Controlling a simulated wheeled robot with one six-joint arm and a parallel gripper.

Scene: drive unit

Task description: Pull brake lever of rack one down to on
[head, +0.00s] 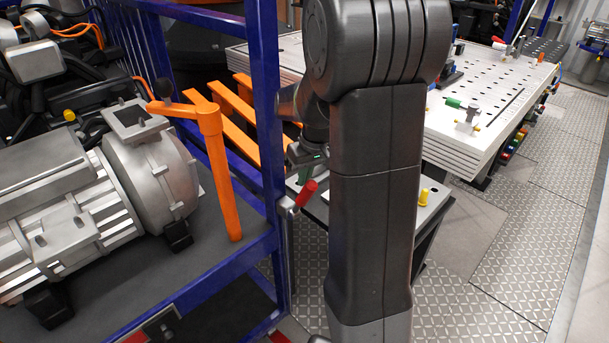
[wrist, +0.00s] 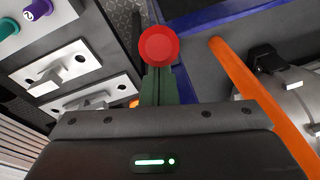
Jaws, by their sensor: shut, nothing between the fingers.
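The brake lever (head: 306,192) has a red grip and stands at the corner post of the blue rack, tilted up to the right on a grey metal bracket. In the wrist view its red grip (wrist: 158,45) shows end-on as a round red disc at the fingertips. My gripper (head: 304,176) is just above the lever in the head view, partly hidden behind my arm. In the wrist view its green fingers (wrist: 157,80) are together, with nothing between them. I cannot tell whether they touch the red grip.
The blue rack (head: 265,90) holds a grey motor (head: 70,215) and an orange post (head: 209,150) close to the lever. A white perforated table (head: 480,100) stands at right. A small table with a yellow knob (head: 424,197) is behind my arm. Tread-plate floor (head: 520,220) is clear at right.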

